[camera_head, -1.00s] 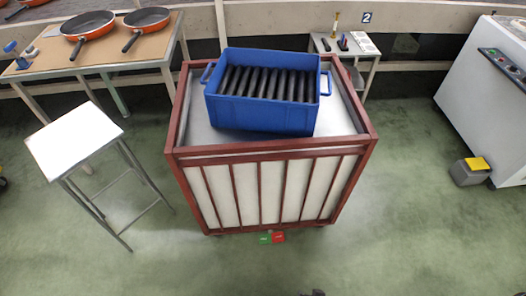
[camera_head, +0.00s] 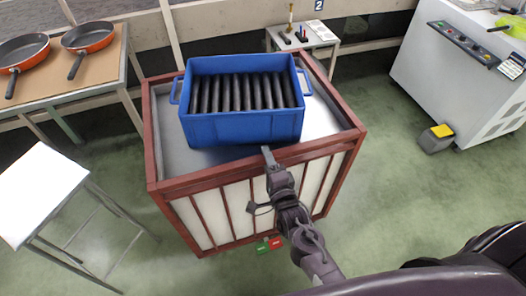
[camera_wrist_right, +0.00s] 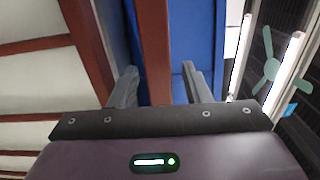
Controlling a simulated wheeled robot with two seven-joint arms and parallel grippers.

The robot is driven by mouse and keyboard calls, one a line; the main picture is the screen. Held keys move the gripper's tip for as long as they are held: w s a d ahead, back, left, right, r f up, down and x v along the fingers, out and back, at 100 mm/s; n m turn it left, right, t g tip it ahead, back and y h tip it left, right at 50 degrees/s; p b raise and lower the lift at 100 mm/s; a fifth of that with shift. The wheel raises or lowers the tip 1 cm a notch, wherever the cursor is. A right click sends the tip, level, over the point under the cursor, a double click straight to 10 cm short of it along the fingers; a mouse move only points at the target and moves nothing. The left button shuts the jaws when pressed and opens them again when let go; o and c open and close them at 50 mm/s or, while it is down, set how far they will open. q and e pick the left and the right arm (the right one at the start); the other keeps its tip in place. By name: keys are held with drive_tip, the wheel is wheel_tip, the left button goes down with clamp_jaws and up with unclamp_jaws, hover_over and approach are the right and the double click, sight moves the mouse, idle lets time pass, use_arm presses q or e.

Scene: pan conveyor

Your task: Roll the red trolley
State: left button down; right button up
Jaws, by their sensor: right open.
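The red trolley (camera_head: 237,203) has a red frame, pale slatted sides and a grey top, and stands mid-floor in the head view. A blue crate (camera_head: 240,128) holding several dark rods rests on its top. My right gripper (camera_head: 267,157) is at the trolley's front top rail. In the right wrist view, the right gripper (camera_wrist_right: 160,88) is open, with one finger on each side of the red rail (camera_wrist_right: 154,45). I cannot tell whether the fingers touch it. My left gripper is not in view.
A white-topped stool (camera_head: 40,193) stands left of the trolley. A table with orange pans (camera_head: 88,38) is at the back left. A small stand (camera_head: 318,38) is behind the trolley. A white machine (camera_head: 440,75) and a yellow-topped block (camera_head: 436,138) are at the right, with green floor between.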

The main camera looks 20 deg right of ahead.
drive_tip(key=shift+w+a, duration=0.1)
drive_tip(key=shift+w, duration=1.3)
clamp_jaws()
